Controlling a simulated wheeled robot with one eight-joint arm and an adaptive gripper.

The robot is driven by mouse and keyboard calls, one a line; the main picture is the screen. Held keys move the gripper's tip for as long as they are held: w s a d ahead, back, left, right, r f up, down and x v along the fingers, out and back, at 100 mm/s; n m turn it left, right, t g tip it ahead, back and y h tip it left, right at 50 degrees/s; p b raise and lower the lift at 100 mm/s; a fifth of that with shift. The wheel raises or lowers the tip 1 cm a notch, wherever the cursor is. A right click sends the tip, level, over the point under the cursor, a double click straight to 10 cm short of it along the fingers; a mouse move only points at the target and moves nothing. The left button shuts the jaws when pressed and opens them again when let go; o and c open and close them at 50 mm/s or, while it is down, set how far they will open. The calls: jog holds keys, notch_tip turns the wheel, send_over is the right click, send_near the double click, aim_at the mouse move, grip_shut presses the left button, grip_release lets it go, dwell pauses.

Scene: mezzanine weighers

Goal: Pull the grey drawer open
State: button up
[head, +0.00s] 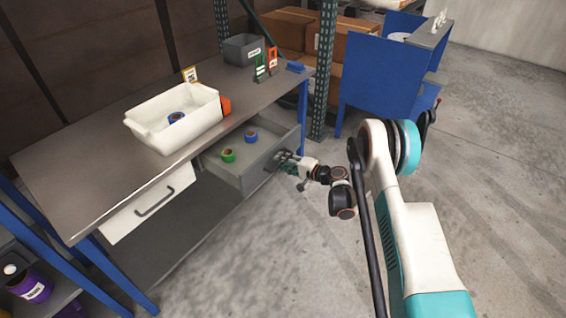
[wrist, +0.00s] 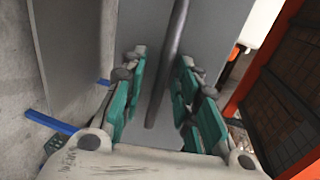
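The grey drawer (head: 257,176) under the bench top stands pulled out in the head view, with a green tape roll (head: 228,155) and a blue tape roll (head: 251,136) inside. My gripper (head: 281,160) is at its front, by the handle. In the wrist view, the dark bar handle (wrist: 168,75) runs between the green finger pads of my gripper (wrist: 163,100). The pads stand apart with a gap visible on both sides of the bar. The grey drawer front (wrist: 222,35) lies behind the handle. In the head view, my gripper hides part of the handle.
A white drawer (head: 150,205) is shut at the left of the same bench (head: 80,170). A white bin (head: 160,138) with a blue roll stands on top. A green post (head: 322,75) and blue panels (head: 380,85) stand right of the drawer. Floor in front is clear.

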jog(key=v, duration=1.1)
jog(key=shift+s+d, duration=0.25)
jog(key=shift+d, duration=0.1)
jog(key=shift+r, duration=0.1)
jog(key=s+r+n+g+h, duration=0.1)
jog(key=s+r+n+h, duration=0.3)
jog(key=r, duration=0.8)
jog(key=s+r+m+g+h, duration=0.15)
jog(key=s+r, duration=0.35)
jog(key=r, duration=0.8)
jog(key=s+d+r+n+h, duration=0.1)
jog(key=s+d+r+h, duration=0.1)
jog(key=s, duration=0.8)
jog(key=s+d+r+n+h, duration=0.2)
jog(key=s+d, duration=0.1)
jog(key=s, duration=0.7)
jog(key=s+d+r+n+h, duration=0.2)
jog(key=s+d, duration=0.1)
jog(key=s, duration=0.7)
jog(key=shift+h, duration=0.35)
